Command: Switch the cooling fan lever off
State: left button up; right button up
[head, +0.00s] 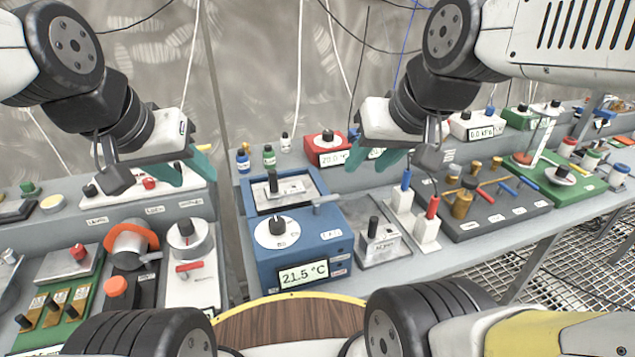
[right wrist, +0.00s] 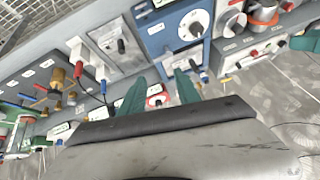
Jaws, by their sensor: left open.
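No label that I can read names the cooling fan lever, so I cannot tell for sure which lever it is. A small grey plate with an upright black-handled lever (head: 374,228) stands right of a blue unit (head: 331,228) with a dial and a 21.5 °C display. The lever plate also shows in the right wrist view (right wrist: 121,46). A grey handle (head: 325,201) sticks out at the blue unit's back right. My left gripper (head: 185,168) is open and empty above the left bench. My right gripper (head: 375,158) is open and empty, above and behind the lever plate.
White blocks with blue and red handles (head: 427,228) stand right of the lever plate. A dark board with brass valves (head: 463,203) lies beyond them. Cables hang behind.

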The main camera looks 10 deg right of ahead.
jog(key=shift+w+r, duration=0.15)
jog(key=shift+w, duration=0.25)
jog(key=c, duration=0.7)
jog(key=w+g, duration=0.1)
jog(key=w, duration=0.1)
jog(key=w+g, duration=0.1)
jog(key=w, duration=0.1)
jog(key=w+r+g, duration=0.1)
jog(key=w, duration=0.1)
jog(key=shift+w+a+r+n, duration=0.1)
jog(key=shift+w+a+n, duration=0.1)
jog(key=shift+a+n, duration=0.1)
grip_shut()
jog(key=w+a+f+g+h, duration=0.1)
jog(key=w+f+g, duration=0.1)
jog(key=w, duration=0.3)
jog(key=w+a+f+g+h, duration=0.1)
jog(key=w+a+f+g, duration=0.1)
jog(key=w, duration=0.3)
jog(key=w+a+f+n+g, duration=0.1)
jog(key=w+f+g, duration=0.1)
jog(key=w+f, duration=0.2)
jog(key=shift+w+a+h, duration=0.4)
jog(key=shift+w, duration=0.4)
